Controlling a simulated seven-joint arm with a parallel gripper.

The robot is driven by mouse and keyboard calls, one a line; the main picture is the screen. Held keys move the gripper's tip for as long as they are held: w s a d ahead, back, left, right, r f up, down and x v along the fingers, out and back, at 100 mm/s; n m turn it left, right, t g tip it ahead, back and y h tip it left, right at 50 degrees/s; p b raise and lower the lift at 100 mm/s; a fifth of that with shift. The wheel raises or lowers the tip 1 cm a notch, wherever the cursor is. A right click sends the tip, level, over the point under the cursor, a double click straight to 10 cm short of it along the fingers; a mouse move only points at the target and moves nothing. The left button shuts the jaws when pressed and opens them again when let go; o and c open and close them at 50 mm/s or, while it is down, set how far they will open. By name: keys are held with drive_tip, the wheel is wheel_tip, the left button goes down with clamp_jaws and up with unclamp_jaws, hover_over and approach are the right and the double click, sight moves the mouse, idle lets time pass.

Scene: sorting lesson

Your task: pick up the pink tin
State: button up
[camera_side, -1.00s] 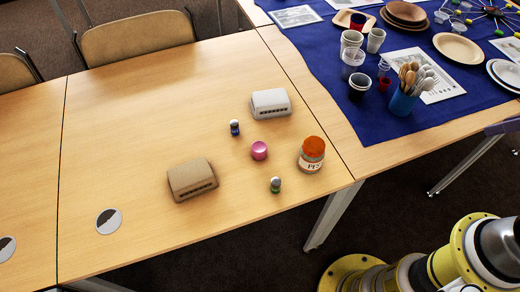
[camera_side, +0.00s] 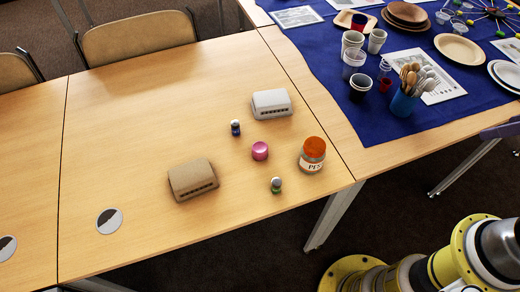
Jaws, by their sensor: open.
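The pink tin (camera_side: 260,151) stands on the wooden table, a small round shiny thing near the middle of a loose group of objects. It is in full view with nothing over it. To its right is a jar with an orange lid (camera_side: 312,155), and to its upper left a small blue bottle (camera_side: 235,128). My gripper is outside the picture; only part of my yellow and grey arm shows at the lower right, off the table.
A white box (camera_side: 271,103) lies behind the tin and a tan box (camera_side: 193,179) at its lower left. Cups and plates crowd the blue cloth (camera_side: 335,65) at right. The table's left side is mostly clear.

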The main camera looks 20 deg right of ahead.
drive_tip(key=w+a+r+n, duration=0.2)
drive_tip(key=w+r+n, duration=0.5)
drive_tip(key=w+r, duration=0.35)
drive_tip(key=w+a+n+y, duration=0.1)
drive_tip(key=w+a+n, duration=0.35)
drive_tip(key=w, duration=0.55)
drive_tip(key=n+g+h, duration=0.1)
drive_tip(key=n+g, duration=0.5)
drive_tip(key=n, duration=0.1)
hover_over(260, 147)
wheel_tip(260, 147, down, 30)
drive_tip(key=r, duration=0.1)
wheel_tip(260, 147, down, 14)
drive_tip(key=shift+r, duration=0.1)
